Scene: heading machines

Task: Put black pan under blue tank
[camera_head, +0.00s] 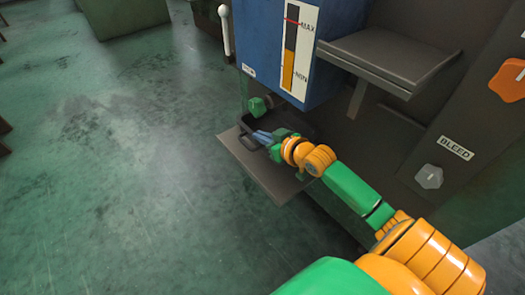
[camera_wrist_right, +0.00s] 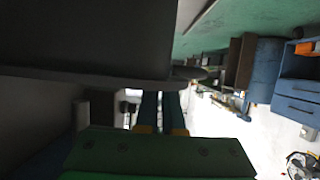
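The blue tank (camera_head: 262,45) is at the top middle of the head view, with a MAX/MIN gauge on its front and a green tap (camera_head: 258,105) below it. In the right wrist view, the fingers (camera_wrist_right: 161,108) meet a dark rim (camera_wrist_right: 90,75) that looks like the pan's. My left gripper is not in view.
A dark grey ledge (camera_head: 390,55) juts out at the upper right. A panel with a BLEED label (camera_head: 456,148), a grey knob (camera_head: 429,177) and an orange knob (camera_head: 508,80) is at the right. The green floor at the left is clear.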

